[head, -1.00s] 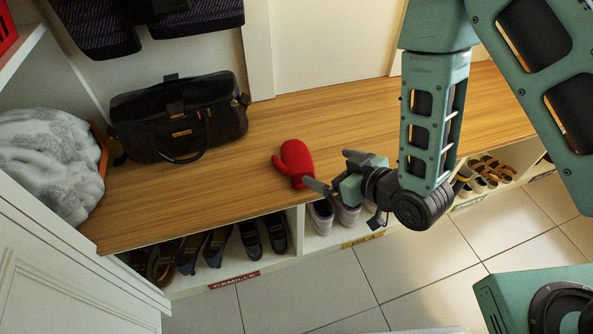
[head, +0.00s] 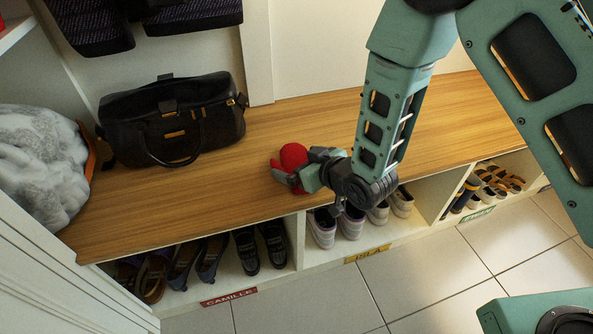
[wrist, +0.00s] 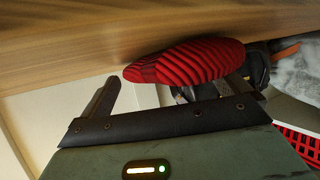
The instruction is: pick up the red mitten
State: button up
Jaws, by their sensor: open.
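The red mitten (head: 291,157) lies on the wooden bench top near its front edge. It also shows in the wrist view as a ribbed red shape (wrist: 188,64) in front of my gripper. My gripper (head: 296,172) is at the near side of the mitten, overlapping it in the head view. In the wrist view the two fingers of my gripper (wrist: 172,92) are spread apart, with the mitten beyond the fingertips and toward the right finger. I cannot tell whether a finger touches it. My gripper hides part of the mitten in the head view.
The wooden bench (head: 225,195) is clear around the mitten. A black handbag (head: 172,122) stands to its left, with a grey fluffy item (head: 38,165) farther left. Cubbies below hold shoes and carry name labels such as the red one (head: 229,297). Dark garments hang above.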

jog(key=shift+x, duration=0.75)
jog(key=shift+r, duration=0.1)
jog(key=c, duration=0.6)
jog(key=shift+r, duration=0.1)
